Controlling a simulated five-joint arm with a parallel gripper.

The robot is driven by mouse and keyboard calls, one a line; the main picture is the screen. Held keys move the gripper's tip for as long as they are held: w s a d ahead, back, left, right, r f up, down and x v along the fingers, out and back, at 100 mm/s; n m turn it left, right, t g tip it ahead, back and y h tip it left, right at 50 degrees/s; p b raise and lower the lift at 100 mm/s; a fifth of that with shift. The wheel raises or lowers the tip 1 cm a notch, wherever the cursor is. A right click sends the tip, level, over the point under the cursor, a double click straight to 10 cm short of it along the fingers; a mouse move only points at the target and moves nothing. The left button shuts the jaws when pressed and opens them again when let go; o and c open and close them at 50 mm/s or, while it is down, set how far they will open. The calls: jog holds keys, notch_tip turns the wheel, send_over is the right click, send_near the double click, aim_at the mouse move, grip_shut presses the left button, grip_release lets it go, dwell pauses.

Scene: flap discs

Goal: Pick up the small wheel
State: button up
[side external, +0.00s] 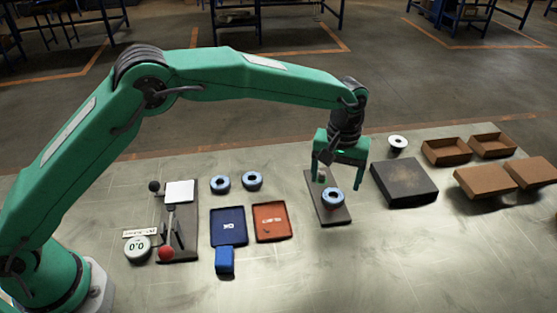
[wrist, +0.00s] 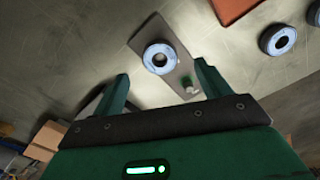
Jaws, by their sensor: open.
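Three blue-grey wheels with centre holes are in view, close in size. One wheel (side external: 333,207) is on a dark narrow plate (side external: 313,190), near its front end. The wrist view shows this wheel (wrist: 173,60) on the plate, just beyond and between the fingertips. Two more wheels, a left one (side external: 220,191) and a right one (side external: 252,187), lie on the table behind the trays. My gripper (side external: 339,181) is above the plate, pointing down, with its fingers spread. In the wrist view my gripper (wrist: 161,72) is open and nothing is between its fingers.
A blue tray (side external: 229,238) and an orange tray (side external: 270,235) lie left of the plate. A lever fixture (side external: 177,240) with a red ball stands further left. A dark block (side external: 404,182) and open cardboard boxes (side external: 446,152) stand to the right.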

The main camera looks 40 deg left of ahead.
aim_at(334, 191)
jog(key=shift+f, duration=2.7)
jog(key=c, duration=1.2)
jog(key=shift+r, duration=0.2)
jog(key=shift+r, duration=0.5)
notch_tip(334, 191, up, 3)
jog(key=shift+d+r, duration=0.1)
jog(key=s+d+r, duration=0.5)
jog(key=s+r, duration=0.1)
jog(key=s, duration=0.4)
jog(key=shift+s+d+r, duration=0.15)
jog(key=shift+d+r, duration=0.1)
jog(key=shift+d, duration=0.05)
jog(key=shift+a, duration=0.15)
